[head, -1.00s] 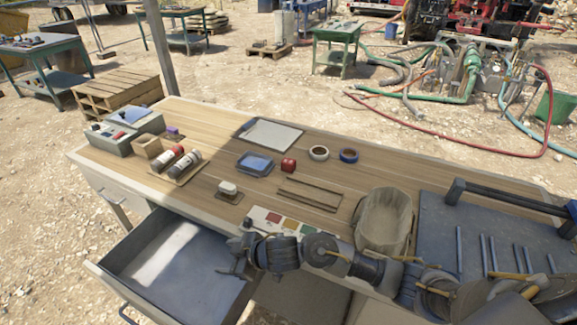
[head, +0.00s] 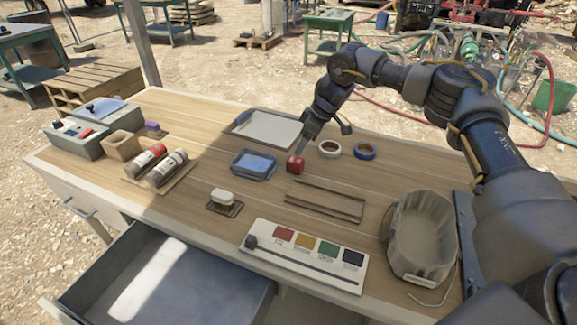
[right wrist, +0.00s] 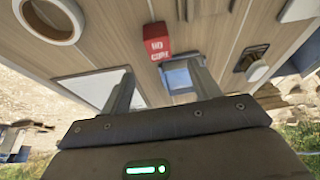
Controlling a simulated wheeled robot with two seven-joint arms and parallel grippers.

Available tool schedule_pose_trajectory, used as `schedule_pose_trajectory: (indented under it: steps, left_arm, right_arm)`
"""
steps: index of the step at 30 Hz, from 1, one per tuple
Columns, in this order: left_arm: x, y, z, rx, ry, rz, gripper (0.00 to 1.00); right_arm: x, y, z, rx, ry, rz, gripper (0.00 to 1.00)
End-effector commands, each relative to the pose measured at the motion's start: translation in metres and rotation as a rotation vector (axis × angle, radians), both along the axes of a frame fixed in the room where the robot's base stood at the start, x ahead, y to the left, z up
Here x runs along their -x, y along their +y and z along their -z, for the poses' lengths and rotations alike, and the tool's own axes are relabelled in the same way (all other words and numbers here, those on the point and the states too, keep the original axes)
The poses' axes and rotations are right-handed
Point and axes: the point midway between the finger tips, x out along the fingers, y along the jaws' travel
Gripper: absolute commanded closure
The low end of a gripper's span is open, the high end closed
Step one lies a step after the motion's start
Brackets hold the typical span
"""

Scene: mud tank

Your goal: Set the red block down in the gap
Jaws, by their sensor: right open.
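The small red block (head: 295,164) stands on the wooden table, right of the blue-screened device. My right gripper (head: 320,141) is over it at the far side, with one finger close to the block. In the right wrist view, the red block (right wrist: 156,41) with white marks lies ahead of the open, empty fingers (right wrist: 161,70), roughly centred between them. Whether a finger touches it, I cannot tell. Two thin dark rails (head: 318,207) lie roughly parallel on the table nearer me, with bare wood between them. My left gripper is not in view.
A blue-screened device (head: 254,164), a white-topped tray (head: 268,130), a white tape roll (head: 329,148) and a blue one (head: 365,151) surround the block. A colour chart (head: 305,258), a grey bin (head: 420,240) and an open drawer (head: 170,285) are nearer.

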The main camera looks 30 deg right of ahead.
Motion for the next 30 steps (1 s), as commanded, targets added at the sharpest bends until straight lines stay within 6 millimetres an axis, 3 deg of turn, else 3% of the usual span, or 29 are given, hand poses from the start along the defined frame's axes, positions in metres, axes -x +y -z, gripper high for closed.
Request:
schedule_pose_trajectory:
  steps: [2, 6, 12, 14, 17, 23, 26, 30]
  left_arm:
    - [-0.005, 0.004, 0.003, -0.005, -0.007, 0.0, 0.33]
    - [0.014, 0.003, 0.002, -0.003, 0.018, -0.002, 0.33]
    - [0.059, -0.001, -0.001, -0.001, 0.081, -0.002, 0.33]
    - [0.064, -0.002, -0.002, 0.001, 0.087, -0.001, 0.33]
    - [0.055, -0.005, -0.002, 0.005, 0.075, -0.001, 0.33]
    - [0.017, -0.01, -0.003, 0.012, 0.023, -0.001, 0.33]
    - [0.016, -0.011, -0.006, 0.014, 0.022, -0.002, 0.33]
    - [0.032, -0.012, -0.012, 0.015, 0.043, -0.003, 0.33]
  right_arm:
    - [0.005, -0.006, -0.003, -0.002, 0.0, 0.014, 0.38]
    - [0.01, -0.013, -0.003, -0.001, 0.0, 0.026, 0.38]
    - [0.0, -0.01, 0.028, 0.0, 0.009, 0.034, 0.38]
    - [-0.004, -0.007, 0.037, -0.001, 0.008, 0.033, 0.38]
    - [-0.008, -0.003, 0.047, -0.001, 0.008, 0.031, 0.38]
    - [-0.01, -0.002, 0.052, -0.001, 0.005, 0.031, 0.38]
    - [-0.013, 0.001, 0.058, 0.0, 0.007, 0.028, 0.38]
    - [-0.021, 0.006, 0.077, 0.002, 0.007, 0.027, 0.38]
